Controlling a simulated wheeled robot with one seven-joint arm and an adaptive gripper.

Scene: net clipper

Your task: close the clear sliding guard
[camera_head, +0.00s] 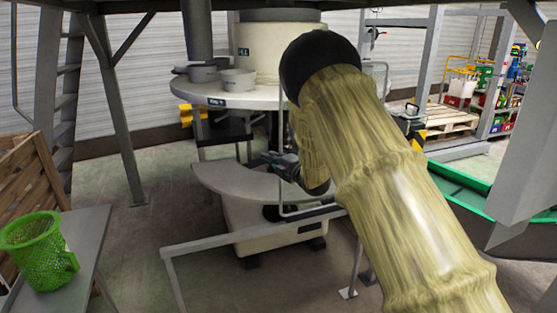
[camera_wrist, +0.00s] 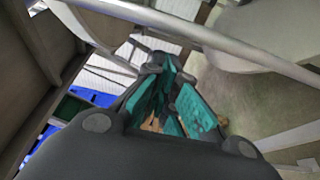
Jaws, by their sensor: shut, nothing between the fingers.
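The clear guard shows only as a thin grey tube frame (camera_head: 282,180) in front of the machine in the head view; its clear pane is hard to make out. My arm hides much of it. In the wrist view a grey guard tube (camera_wrist: 205,38) crosses the top, beyond my gripper. My gripper (camera_head: 272,158) is shut and empty, close to the left upright of the frame and above the curved lower shelf. Its teal finger pads show in the wrist view (camera_wrist: 172,90). I cannot tell whether it touches the tube.
The machine has a round upper table (camera_head: 235,98) with grey bowls (camera_head: 238,82) and a curved lower shelf (camera_head: 235,183). A grey rail (camera_head: 240,236) stands in front. A green basket (camera_head: 38,250) sits on a side table at left. A green trough (camera_head: 465,190) is at right.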

